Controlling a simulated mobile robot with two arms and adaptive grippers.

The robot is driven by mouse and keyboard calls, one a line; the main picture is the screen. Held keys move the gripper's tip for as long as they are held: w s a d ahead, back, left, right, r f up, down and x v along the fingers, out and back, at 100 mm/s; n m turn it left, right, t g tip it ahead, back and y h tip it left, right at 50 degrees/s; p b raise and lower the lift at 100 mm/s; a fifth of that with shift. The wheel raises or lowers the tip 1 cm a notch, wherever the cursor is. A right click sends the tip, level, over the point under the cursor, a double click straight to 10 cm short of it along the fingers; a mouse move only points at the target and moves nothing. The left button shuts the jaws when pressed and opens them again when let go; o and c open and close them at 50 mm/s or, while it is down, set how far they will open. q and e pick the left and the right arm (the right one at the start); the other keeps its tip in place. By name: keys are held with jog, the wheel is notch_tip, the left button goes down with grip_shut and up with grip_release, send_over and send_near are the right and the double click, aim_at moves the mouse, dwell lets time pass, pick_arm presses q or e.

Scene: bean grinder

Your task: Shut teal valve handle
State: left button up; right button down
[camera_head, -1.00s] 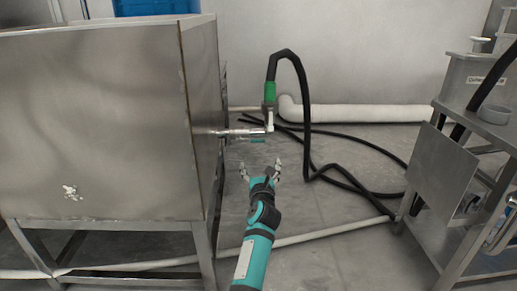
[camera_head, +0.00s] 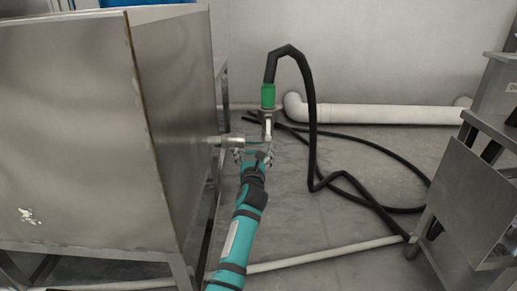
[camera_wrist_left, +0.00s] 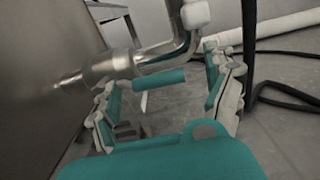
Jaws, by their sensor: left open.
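The teal valve handle (camera_wrist_left: 159,80) shows in the left wrist view, just below the metal pipe (camera_wrist_left: 112,65) that comes out of the steel tank's side. The handle lies between the spread fingers of my left gripper (camera_wrist_left: 165,100), a little beyond the palm; I see no clear contact. In the head view my left gripper (camera_head: 254,155) is open at the pipe and partly covers the handle. The pipe bends up to a green hose fitting (camera_head: 268,96). My right gripper is not in view.
The large steel tank (camera_head: 75,130) stands close on the left of my arm. A black hose (camera_head: 312,120) loops from the fitting onto the floor. A steel stand (camera_head: 465,205) is at the right. The floor between is mostly clear, with a pale pipe (camera_head: 320,253) across it.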

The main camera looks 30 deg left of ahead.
pick_arm(q)
jog(key=shift+w+a, duration=0.15)
jog(key=shift+w, duration=0.05)
jog(key=shift+c, duration=0.8)
jog(key=c, duration=1.3)
jog(key=shift+c, duration=1.3)
